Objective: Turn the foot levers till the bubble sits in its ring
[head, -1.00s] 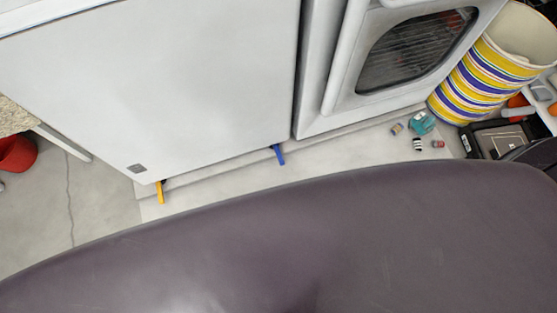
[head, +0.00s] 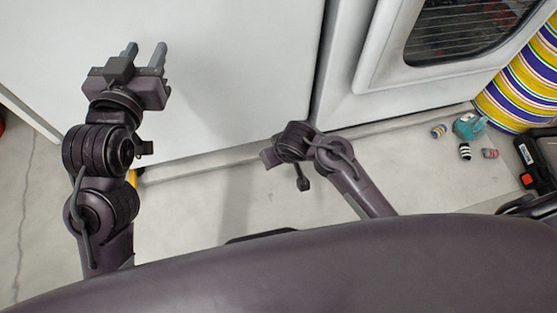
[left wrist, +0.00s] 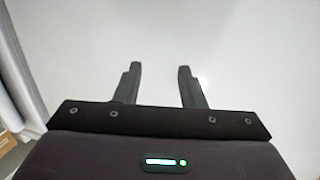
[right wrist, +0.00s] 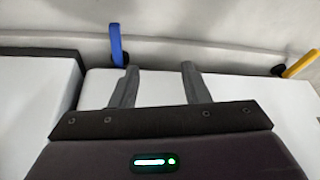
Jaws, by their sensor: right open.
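The yellow foot lever (head: 132,178) shows in the head view at the foot of the white cabinet (head: 230,60), partly hidden by my left arm. In the right wrist view, the blue foot lever (right wrist: 116,42) is at upper left and the yellow one (right wrist: 300,64) at the right edge. My right gripper (right wrist: 159,66) is open and empty; its fingertips are near the blue lever, apparently apart from it. My right arm hides the blue lever in the head view. My left gripper (head: 145,47) is open and empty in front of the cabinet's face. I see no bubble or ring.
A white oven-like appliance (head: 370,90) with a dark window stands right of the cabinet. Small cans and a teal object (head: 469,126) lie on the floor by a striped bin (head: 520,90). A dark case (head: 540,160) is at right. Floor between my arms is clear.

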